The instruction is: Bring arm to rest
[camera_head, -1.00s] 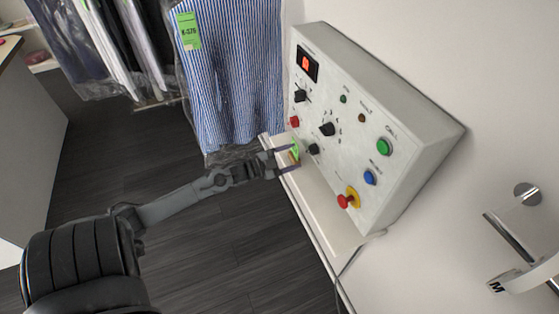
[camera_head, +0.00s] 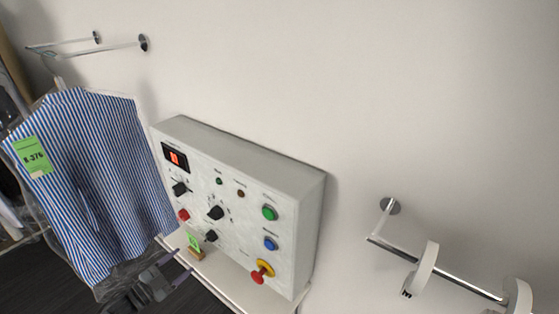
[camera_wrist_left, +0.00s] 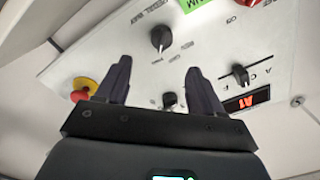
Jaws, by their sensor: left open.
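My left gripper (camera_head: 176,268) is at the lower left of the head view, in front of the ledge and below the control box. Its two dark fingers (camera_wrist_left: 158,84) stand apart in the left wrist view, with nothing between them but the face of the control box behind. The white control box (camera_head: 245,163) is on the wall, with a red display (camera_head: 175,157), black knobs, coloured buttons and a red and yellow stop button (camera_head: 262,271). In the left wrist view the stop button (camera_wrist_left: 84,90) lies left of the fingers. My right gripper is not in view.
A striped shirt (camera_head: 95,180) with a green tag (camera_head: 33,156) hangs in clear plastic at the left. A metal rail (camera_head: 440,274) with white rings (camera_head: 421,268) is at the right. The wall above is bare.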

